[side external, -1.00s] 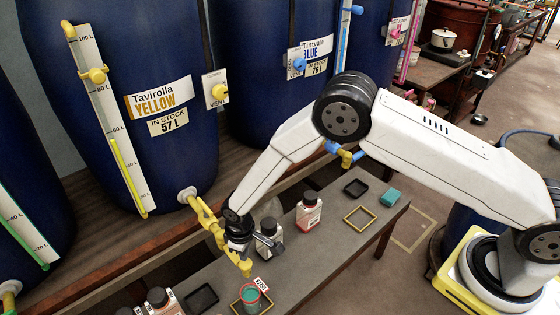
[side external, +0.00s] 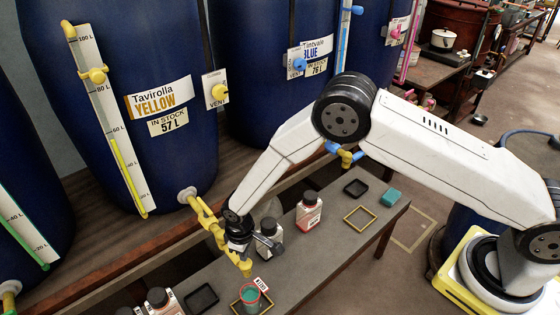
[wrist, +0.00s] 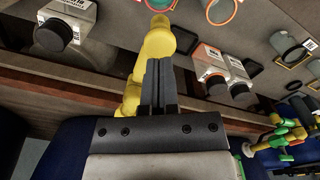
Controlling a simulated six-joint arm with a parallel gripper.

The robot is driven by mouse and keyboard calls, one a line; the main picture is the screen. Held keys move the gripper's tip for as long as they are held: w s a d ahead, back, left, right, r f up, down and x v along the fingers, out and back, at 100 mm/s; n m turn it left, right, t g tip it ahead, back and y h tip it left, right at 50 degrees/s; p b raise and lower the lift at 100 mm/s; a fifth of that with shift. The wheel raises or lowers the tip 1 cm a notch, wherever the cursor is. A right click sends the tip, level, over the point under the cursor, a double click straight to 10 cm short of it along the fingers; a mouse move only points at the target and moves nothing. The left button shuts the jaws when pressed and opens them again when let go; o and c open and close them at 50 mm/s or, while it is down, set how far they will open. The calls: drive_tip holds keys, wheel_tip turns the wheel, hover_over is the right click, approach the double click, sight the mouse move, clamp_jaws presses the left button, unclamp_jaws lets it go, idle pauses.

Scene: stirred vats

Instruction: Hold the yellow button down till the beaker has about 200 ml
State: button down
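The yellow vat's tap (side external: 205,216) runs down from the blue drum to a yellow spout (side external: 245,268). The beaker (side external: 251,298) stands below the spout on the bench, with teal showing inside; I cannot read its level. It also shows cut off at the top of the wrist view (wrist: 222,12). My gripper (side external: 238,243) is at the tap, pointing down. In the wrist view its dark fingers (wrist: 160,75) are together, with nothing between them, over the yellow tap (wrist: 157,45). The button is hidden behind the fingers; I cannot tell whether it is pressed.
Capped bottles stand on the bench: one (side external: 268,236) close beside my gripper, one with a red label (side external: 309,212) farther right. A dark tray (side external: 201,298) is left of the beaker.

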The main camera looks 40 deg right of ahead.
sight(246, 263)
drive_tip(key=shift+f, duration=0.85)
drive_tip(key=shift+f, duration=0.75)
idle(1.4)
drive_tip(key=shift+r, duration=4.05)
drive_tip(key=s+d+r+m+t, duration=0.1)
drive_tip(key=s+d+r+m, duration=0.3)
drive_tip(key=d+r, duration=0.9)
drive_tip(key=s+d+r+m+t, duration=0.1)
drive_tip(key=s+d+r+m, duration=0.1)
drive_tip(key=s+d+r, duration=0.3)
drive_tip(key=s+d, duration=0.4)
drive_tip(key=s, duration=0.3)
drive_tip(key=shift+s+r+t, duration=0.15)
drive_tip(key=shift+s+t, duration=0.05)
drive_tip(key=shift+t, duration=0.1)
